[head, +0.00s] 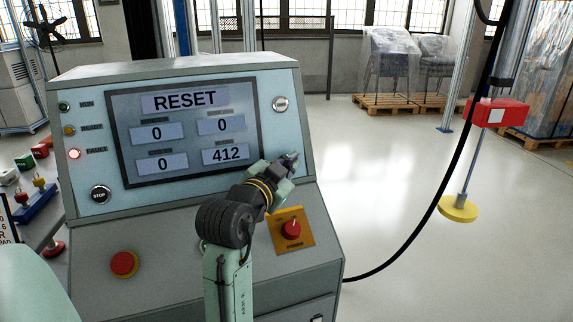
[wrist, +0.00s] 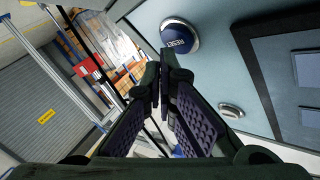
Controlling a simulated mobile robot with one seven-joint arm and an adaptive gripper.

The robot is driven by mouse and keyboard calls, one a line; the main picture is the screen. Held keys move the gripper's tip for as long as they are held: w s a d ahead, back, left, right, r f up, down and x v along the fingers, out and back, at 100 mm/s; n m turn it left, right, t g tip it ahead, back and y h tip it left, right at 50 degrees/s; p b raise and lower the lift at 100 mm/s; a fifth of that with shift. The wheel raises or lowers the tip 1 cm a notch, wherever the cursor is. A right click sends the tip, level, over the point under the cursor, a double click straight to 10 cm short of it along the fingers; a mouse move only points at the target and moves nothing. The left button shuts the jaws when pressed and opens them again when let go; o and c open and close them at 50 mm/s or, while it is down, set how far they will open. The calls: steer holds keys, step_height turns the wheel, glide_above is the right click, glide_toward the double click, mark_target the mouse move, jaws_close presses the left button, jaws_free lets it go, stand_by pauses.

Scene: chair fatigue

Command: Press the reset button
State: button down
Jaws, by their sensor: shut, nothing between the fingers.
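The reset button is a dark blue, domed button (wrist: 180,37) in a metal ring, labelled RESET, on the light blue panel in the wrist view. In the head view my gripper seems to cover it. My gripper (head: 291,160) is at the right side of the panel, below a silver button. In the wrist view my gripper (wrist: 160,77) is shut and empty, its tips just below and left of the reset button in the picture. I cannot tell whether they touch it.
The screen (head: 185,130) reads RESET, and the fault lamp (head: 74,154) glows. A silver button (head: 281,104) sits above my gripper. A red power switch (head: 291,229), a stop button (head: 100,194) and a red mushroom button (head: 124,263) are nearby. Open floor lies right.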

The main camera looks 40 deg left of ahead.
steer(key=shift+w+a+f, duration=0.15)
steer(key=shift+w+a, duration=0.1)
steer(key=shift+a, duration=0.2)
stand_by(0.7)
steer(key=shift+d, duration=0.1)
steer(key=shift+s+d+r, duration=0.2)
steer(key=shift+s+d, duration=0.2)
steer(key=shift+d, duration=0.15)
steer(key=shift+s+d+r, duration=0.2)
steer(key=shift+s+d, duration=0.2)
steer(key=shift+d, duration=0.3)
steer(key=shift+s+d+r, duration=0.2)
steer(key=shift+s+d, duration=0.15)
steer(key=shift+d, duration=0.4)
steer(key=shift+s+d+r, duration=0.2)
steer(key=shift+s+d, duration=0.2)
steer(key=shift+d, duration=0.3)
